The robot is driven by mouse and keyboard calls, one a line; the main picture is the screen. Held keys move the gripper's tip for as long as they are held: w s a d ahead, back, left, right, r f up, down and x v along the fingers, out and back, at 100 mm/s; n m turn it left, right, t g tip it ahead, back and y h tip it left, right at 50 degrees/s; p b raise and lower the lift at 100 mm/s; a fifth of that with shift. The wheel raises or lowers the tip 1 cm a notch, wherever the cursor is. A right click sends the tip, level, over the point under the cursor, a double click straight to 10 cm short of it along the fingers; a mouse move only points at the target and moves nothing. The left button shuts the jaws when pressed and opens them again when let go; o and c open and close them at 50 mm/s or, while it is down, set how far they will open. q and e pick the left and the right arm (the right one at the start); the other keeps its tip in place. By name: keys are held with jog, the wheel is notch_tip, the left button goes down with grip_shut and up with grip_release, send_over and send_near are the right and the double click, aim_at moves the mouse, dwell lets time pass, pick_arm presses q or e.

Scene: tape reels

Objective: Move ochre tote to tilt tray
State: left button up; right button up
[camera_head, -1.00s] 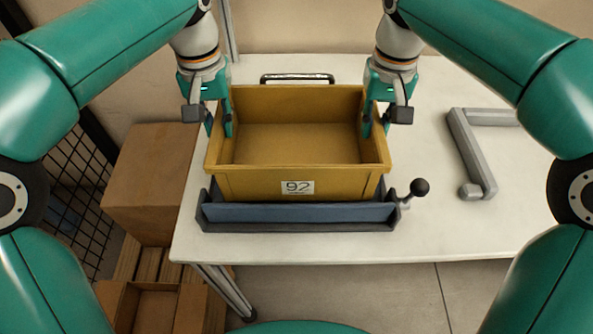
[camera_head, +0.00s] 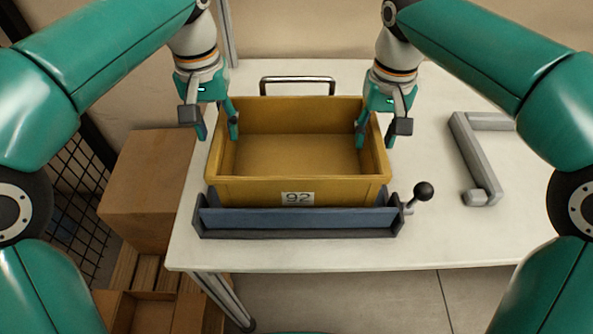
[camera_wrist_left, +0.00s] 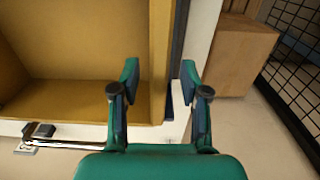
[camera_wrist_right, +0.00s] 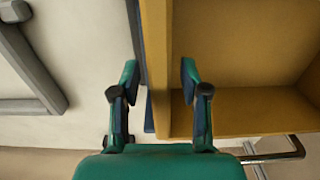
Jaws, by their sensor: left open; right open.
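The ochre tote (camera_head: 290,188), an open yellow-brown box with a white label reading 92, sits level in the blue-grey tilt tray (camera_head: 297,217) on the table. The tray's front lip hides the tote's bottom edge. My left gripper (camera_head: 217,130) is open, with its fingers on either side of the tote's left wall, which also shows in the left wrist view (camera_wrist_left: 160,60). My right gripper (camera_head: 376,136) is open around the tote's right wall, seen in the right wrist view (camera_wrist_right: 158,70). Gaps show between fingers and walls.
A black ball-ended lever (camera_head: 423,192) sticks out at the tray's right. A metal handle bar (camera_head: 297,79) stands behind the tote. A grey angled frame (camera_head: 473,155) lies on the table's right. Cardboard boxes (camera_head: 150,185) stand left of the table.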

pick_arm(q)
notch_tip(320, 180, up, 5)
jog(key=shift+r, duration=0.2)
pick_arm(e)
jog(key=shift+r, duration=0.1)
notch_tip(320, 180, up, 10)
jog(key=shift+w+r, duration=0.1)
jog(key=shift+w, duration=0.05)
jog(key=shift+r, duration=0.75)
